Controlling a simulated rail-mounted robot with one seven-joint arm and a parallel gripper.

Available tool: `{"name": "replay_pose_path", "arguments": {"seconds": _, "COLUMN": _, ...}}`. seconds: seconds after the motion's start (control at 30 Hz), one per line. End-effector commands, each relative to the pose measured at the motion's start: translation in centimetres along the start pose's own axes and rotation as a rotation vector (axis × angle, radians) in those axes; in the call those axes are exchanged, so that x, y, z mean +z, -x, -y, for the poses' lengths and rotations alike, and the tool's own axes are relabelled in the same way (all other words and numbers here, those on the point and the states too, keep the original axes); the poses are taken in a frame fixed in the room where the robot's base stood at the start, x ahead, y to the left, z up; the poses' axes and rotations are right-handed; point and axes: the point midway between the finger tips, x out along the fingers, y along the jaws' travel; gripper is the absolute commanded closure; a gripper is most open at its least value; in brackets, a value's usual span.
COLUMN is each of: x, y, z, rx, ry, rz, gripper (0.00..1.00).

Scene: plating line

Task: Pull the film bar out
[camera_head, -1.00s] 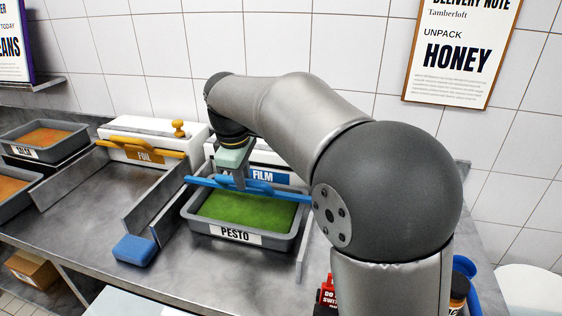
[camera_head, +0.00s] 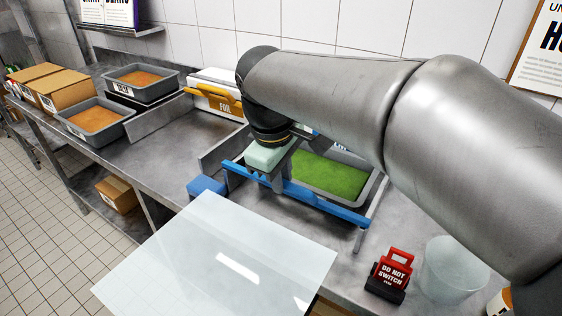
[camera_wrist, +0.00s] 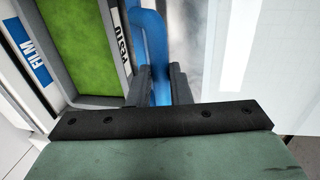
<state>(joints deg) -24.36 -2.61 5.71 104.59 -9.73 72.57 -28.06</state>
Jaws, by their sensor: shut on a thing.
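The blue film bar (camera_head: 325,203) crosses in front of the grey pesto tray (camera_head: 372,190), near the counter's front edge in the head view. My gripper (camera_head: 283,172) is shut on the bar's handle, left of the bar's middle. In the wrist view my fingers (camera_wrist: 158,85) close around the blue handle (camera_wrist: 151,30). The tray holds green pesto (camera_head: 328,174). The film dispenser is mostly hidden behind my arm in the head view; its FILM label (camera_wrist: 32,62) shows in the wrist view. I cannot tell whether clear film spans the tray.
A pale glossy panel (camera_head: 220,255) lies just in front of the counter. A blue block (camera_head: 205,187) is near the bar's left end. A red DO NOT SWITCH tag (camera_head: 392,270) and a clear tub (camera_head: 452,270) stand right. The foil box (camera_head: 215,100) and salsa trays (camera_head: 140,80) are left.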

Motion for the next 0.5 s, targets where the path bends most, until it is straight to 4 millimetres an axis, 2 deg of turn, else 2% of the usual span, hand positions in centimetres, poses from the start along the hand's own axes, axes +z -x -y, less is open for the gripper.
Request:
{"name": "replay_pose_path", "arguments": {"seconds": 0.13, "x": -0.15, "y": 0.15, "z": 0.43, "rx": -0.007, "ry": 0.005, "rz": -0.002, "gripper": 1.00}}
{"name": "replay_pose_path", "arguments": {"seconds": 0.17, "x": -0.15, "y": 0.15, "z": 0.45, "rx": -0.007, "ry": 0.005, "rz": -0.002, "gripper": 0.80}}
{"name": "replay_pose_path", "arguments": {"seconds": 0.23, "x": -0.15, "y": 0.15, "z": 0.42, "rx": -0.007, "ry": 0.005, "rz": -0.002, "gripper": 0.60}}
{"name": "replay_pose_path", "arguments": {"seconds": 0.5, "x": -0.11, "y": 0.10, "z": 0.27, "rx": -0.005, "ry": 0.004, "rz": -0.001, "gripper": 0.60}}
